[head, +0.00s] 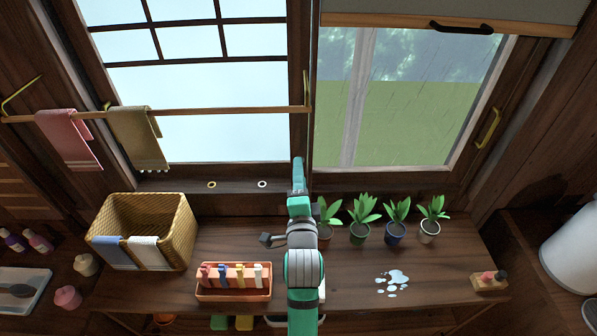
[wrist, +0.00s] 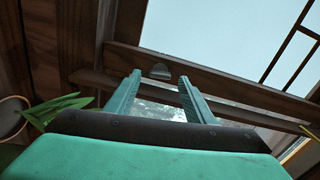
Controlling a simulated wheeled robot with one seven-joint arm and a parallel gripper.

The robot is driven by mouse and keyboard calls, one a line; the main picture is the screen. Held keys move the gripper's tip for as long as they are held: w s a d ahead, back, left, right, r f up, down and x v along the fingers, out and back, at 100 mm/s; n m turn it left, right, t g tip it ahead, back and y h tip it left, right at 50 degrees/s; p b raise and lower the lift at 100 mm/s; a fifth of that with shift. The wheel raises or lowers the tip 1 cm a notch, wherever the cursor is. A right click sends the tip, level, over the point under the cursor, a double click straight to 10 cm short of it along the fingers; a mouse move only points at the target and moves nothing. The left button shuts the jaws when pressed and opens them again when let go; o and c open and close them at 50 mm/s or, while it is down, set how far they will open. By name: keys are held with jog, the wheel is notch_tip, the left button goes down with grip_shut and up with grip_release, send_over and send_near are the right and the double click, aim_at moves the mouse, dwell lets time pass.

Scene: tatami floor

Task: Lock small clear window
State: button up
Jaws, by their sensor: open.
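The clear window (head: 420,110) is at the right in the head view, with rain and green ground behind its glass. It has a brass handle (head: 488,128) on its right frame. A paned frosted window (head: 200,90) is to its left. My gripper (head: 298,168) reaches up to the sill by the post between the windows. In the wrist view my gripper (wrist: 160,75) is open and empty. A small rounded grey piece (wrist: 160,71) on the wooden frame shows between its fingertips; I cannot tell whether it is a latch or whether the fingers touch it.
Several potted plants (head: 363,220) stand just right of my arm. A wicker basket (head: 125,215) and an orange tray (head: 232,292) stand left on the counter (head: 450,245). A rod (head: 220,110) with towels crosses the frosted window. A water puddle (head: 392,282) lies at right.

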jog(key=s, duration=0.8)
jog(key=shift+s+a, duration=0.15)
jog(key=shift+a, duration=0.2)
jog(key=shift+c, duration=0.2)
